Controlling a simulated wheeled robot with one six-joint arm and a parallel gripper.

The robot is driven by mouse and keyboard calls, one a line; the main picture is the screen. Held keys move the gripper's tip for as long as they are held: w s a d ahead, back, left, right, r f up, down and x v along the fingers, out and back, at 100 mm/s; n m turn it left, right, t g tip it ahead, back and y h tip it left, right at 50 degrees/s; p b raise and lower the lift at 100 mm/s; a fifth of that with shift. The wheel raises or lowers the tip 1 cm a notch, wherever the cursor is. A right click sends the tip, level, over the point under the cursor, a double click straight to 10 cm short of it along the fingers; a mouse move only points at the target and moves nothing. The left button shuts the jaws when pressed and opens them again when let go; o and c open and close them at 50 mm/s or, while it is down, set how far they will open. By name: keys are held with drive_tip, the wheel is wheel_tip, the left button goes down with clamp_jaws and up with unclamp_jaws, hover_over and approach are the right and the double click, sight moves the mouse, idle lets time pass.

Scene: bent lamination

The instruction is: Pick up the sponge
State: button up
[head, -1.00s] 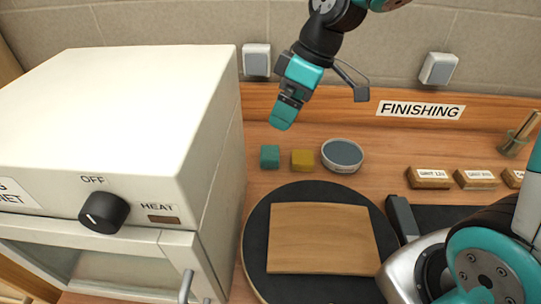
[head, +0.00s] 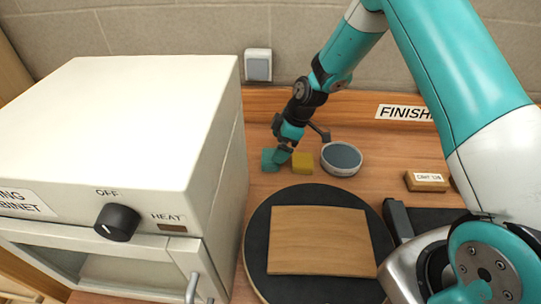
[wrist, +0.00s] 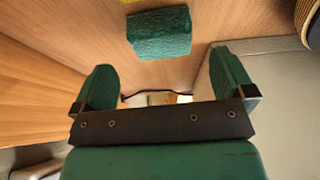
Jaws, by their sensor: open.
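Two small blocks lie on the wooden bench in the head view: a teal-green one (head: 268,161) and a yellow one (head: 303,162) just right of it. I cannot tell for certain which is the sponge. In the wrist view the green block (wrist: 160,35) looks rough and sits beyond my fingers, between them sideways. Only a sliver of the yellow block (wrist: 145,1) shows at the top edge there. My gripper (head: 282,154) is low beside the green block, partly in front of it. Its fingers (wrist: 166,68) are apart with nothing between them.
A white heating cabinet (head: 120,105) stands close on the left. A round grey-topped tin (head: 342,158) is right of the yellow block. In front is a black turntable (head: 257,250) bearing a wooden panel (head: 320,240). A labelled block (head: 427,182) lies right. The wall is close behind.

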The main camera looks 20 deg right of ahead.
sight(271, 155)
drive_tip(key=shift+a+p+x, duration=0.2)
drive_tip(key=shift+p+x, duration=1.25)
drive_tip(key=shift+x, duration=1.45)
drive_tip(key=shift+r, duration=0.15)
drive_tip(key=c, duration=0.9)
